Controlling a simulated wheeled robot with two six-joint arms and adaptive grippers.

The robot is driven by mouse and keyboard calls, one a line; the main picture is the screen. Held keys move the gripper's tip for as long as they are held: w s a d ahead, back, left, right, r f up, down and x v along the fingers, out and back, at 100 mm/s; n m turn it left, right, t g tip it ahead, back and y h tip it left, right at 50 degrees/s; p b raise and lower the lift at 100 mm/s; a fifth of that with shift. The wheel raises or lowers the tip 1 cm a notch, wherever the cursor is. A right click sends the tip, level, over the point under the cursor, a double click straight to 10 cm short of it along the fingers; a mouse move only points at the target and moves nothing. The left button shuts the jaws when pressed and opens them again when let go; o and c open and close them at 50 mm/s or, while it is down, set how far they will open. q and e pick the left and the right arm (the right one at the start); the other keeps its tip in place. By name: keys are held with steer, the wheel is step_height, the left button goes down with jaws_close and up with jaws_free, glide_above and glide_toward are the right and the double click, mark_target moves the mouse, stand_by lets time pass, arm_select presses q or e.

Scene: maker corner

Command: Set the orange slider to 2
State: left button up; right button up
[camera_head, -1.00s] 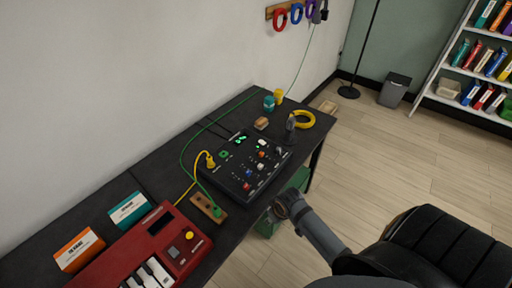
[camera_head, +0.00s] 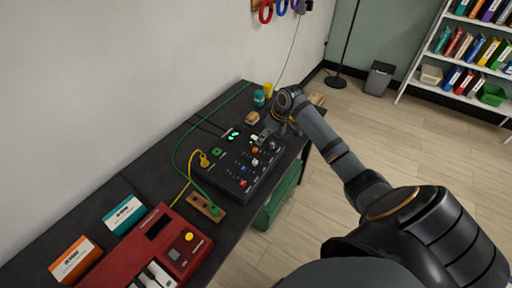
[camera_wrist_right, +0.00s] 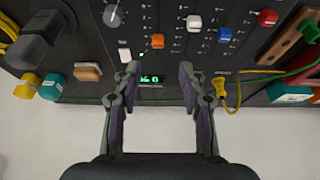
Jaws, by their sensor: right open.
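The orange slider (camera_wrist_right: 157,41) is a small orange cap on a black control panel (camera_head: 211,177). It also shows in the head view (camera_head: 256,149). In the wrist view it stands between a white slider cap (camera_wrist_right: 125,55) and another white cap (camera_wrist_right: 193,23), with a blue cap (camera_wrist_right: 225,33) and a red cap (camera_wrist_right: 267,18) further right. My right gripper (camera_wrist_right: 158,70) is open and empty above the panel, its fingertips either side of the orange cap in the picture, apart from it. A green-lit display (camera_wrist_right: 150,78) shows between the fingers; its digits are unclear. My left gripper is out of view.
A yellow plug and cable (camera_head: 204,160) and a green cable lie along the panel's left side. A wooden block with sockets (camera_head: 206,207) and a red keyboard (camera_head: 152,247) stand nearer. A wooden block (camera_head: 252,118) and small pots (camera_head: 259,98) stand beyond the panel.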

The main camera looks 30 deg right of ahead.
mark_target(255, 148)
steer(key=x, duration=1)
steer(key=shift+w+d, duration=0.1)
steer(key=shift+w, duration=0.15)
jaws_close()
